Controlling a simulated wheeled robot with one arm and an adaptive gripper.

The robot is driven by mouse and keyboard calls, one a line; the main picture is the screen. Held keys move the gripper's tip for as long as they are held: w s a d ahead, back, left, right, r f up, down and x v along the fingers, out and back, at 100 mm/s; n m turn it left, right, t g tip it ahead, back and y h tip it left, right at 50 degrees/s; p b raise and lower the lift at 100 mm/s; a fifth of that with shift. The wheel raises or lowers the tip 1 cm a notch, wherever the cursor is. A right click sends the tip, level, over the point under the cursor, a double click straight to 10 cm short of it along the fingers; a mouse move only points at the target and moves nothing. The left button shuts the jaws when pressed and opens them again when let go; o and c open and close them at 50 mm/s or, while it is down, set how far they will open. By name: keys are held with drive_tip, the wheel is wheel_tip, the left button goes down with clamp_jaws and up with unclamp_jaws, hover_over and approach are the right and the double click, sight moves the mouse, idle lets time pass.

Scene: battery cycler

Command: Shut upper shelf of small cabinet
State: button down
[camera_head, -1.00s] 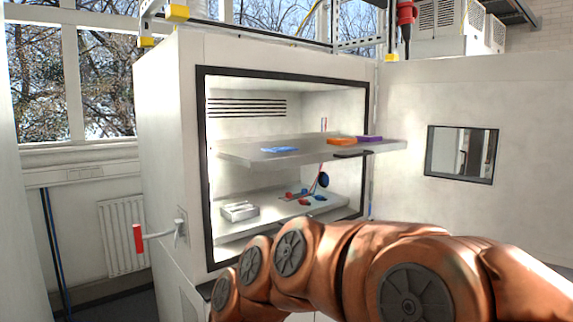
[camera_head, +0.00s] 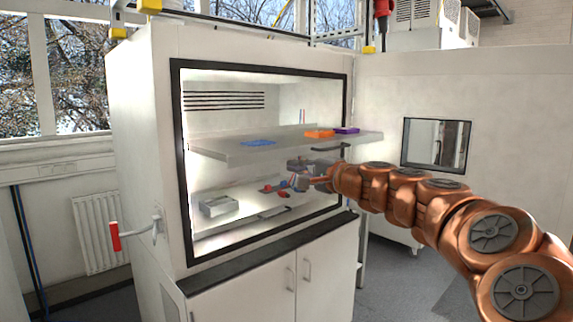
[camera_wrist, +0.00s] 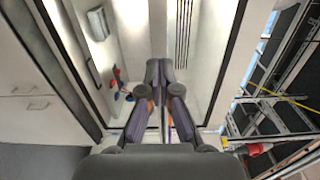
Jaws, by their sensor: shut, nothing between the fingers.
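The small cabinet (camera_head: 143,130) is a white box with a black-framed front opening, its door swung open to the right. Its upper shelf (camera_head: 215,150) is a grey slab standing out past the frame, furthest at the right, with a dark handle (camera_head: 328,149) on its front edge. Blue (camera_head: 257,143), orange (camera_head: 319,134) and purple (camera_head: 346,130) flat items lie on it. My gripper (camera_head: 297,172) is at the opening, just below the shelf's front edge. The wrist view shows my gripper (camera_wrist: 160,70) with its fingers together and empty. Contact with the shelf cannot be told.
The lower shelf (camera_head: 240,222) holds a metal box (camera_head: 219,206) and small red and blue parts (camera_head: 283,188), partly hidden by my gripper. The open door (camera_head: 385,90) stands at the right, near my arm.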

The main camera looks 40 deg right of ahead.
drive_tip(key=w+p, duration=0.4)
drive_tip(key=w, duration=0.8)
drive_tip(key=shift+w, duration=0.3)
drive_tip(key=shift+d, duration=0.1)
